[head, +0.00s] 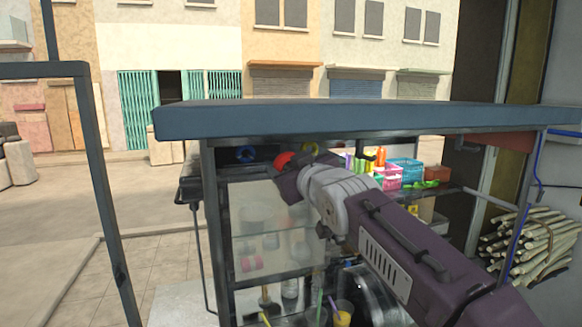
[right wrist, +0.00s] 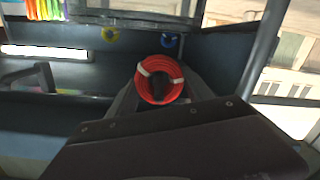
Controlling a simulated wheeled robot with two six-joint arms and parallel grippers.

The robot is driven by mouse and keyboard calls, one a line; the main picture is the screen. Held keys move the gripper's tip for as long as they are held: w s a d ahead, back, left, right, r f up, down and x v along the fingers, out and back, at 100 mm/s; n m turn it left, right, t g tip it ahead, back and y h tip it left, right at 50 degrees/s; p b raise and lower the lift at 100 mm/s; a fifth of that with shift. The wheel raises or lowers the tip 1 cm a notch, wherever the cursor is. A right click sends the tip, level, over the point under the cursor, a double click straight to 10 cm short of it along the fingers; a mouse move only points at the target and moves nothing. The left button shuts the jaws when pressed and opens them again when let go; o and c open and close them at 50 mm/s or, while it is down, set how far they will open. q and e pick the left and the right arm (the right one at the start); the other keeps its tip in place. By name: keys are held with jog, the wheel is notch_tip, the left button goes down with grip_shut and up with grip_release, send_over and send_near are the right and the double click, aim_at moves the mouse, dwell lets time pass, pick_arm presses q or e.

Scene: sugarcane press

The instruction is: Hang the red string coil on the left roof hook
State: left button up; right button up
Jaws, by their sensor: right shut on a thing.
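The red string coil (right wrist: 160,65), tied with white bands, is in my right gripper (head: 287,172). In the head view the coil (head: 284,159) shows as a red patch just beyond the gripper tip, under the front edge of the blue-grey roof (head: 350,118). My right gripper is shut on it; the fingertips are mostly hidden. The roof hooks themselves are too small to make out. My left gripper is out of view.
Colourful packets and boxes (head: 403,171) stand on the stall's right shelf. A glass-fronted cabinet (head: 262,225) and cups (head: 343,313) are below. Sugarcane stalks (head: 530,240) are stacked at right. A dark frame post (head: 105,200) stands at left.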

dwell(0.4)
jog(key=o, duration=1.3)
jog(key=shift+o, duration=0.2)
jog(key=shift+s, duration=0.1)
